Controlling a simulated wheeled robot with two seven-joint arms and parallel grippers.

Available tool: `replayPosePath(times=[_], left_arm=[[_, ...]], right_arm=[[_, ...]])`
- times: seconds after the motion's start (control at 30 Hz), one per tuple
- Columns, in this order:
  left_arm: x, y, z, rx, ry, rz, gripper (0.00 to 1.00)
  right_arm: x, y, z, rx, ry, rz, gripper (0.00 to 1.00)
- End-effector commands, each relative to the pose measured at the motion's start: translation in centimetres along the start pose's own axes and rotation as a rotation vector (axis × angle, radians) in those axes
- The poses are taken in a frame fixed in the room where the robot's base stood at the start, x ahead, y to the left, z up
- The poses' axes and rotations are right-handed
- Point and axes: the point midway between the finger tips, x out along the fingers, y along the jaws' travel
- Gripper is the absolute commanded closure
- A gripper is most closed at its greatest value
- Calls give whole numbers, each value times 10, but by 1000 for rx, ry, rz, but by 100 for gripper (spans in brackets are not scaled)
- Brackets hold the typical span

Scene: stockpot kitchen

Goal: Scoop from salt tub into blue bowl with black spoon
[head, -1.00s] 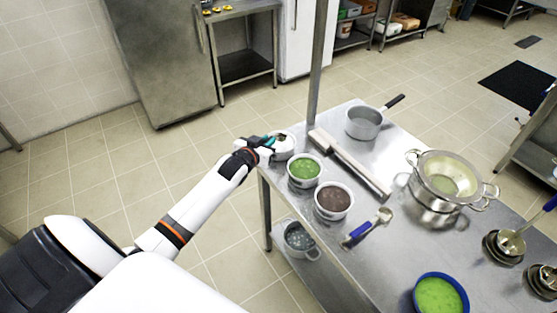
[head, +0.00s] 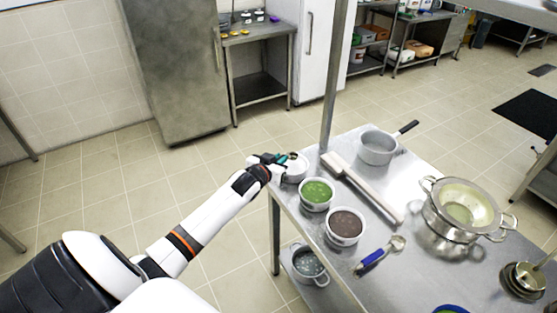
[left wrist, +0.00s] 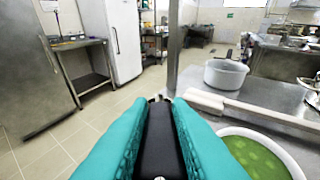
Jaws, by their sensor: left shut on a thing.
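My left gripper (head: 279,160) is at the far left corner of the steel table, at a white tub (head: 296,169) that looks like the salt tub. In the left wrist view its teal fingers (left wrist: 156,118) are shut on a black handle (left wrist: 156,150), which fits the black spoon. The spoon's scooping end is hidden, and I cannot tell whether it is inside the tub or what it carries. The gripper partly covers the tub, and its contents do not show clearly. Only the rim of the blue bowl (head: 452,309) shows at the bottom edge. My right gripper is out of view.
Beside the salt tub stand a tub of green stuff (head: 317,193) and a tub of brown stuff (head: 345,226). A blue-handled spoon (head: 378,256), a long pale bar (head: 362,188), a saucepan (head: 377,148) and a strainer on a pot (head: 463,205) occupy the table. A post (head: 335,80) rises behind.

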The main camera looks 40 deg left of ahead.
Motion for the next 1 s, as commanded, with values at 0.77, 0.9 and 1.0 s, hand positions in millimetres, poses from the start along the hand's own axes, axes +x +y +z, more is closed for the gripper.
replayPosePath(times=[0.77,0.9,1.0], left_arm=[[20,0,-64,0,0,0,100],[20,0,-64,0,0,0,100],[20,0,-63,0,0,0,100]], right_arm=[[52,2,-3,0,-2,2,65],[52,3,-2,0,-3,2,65],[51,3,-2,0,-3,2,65]])
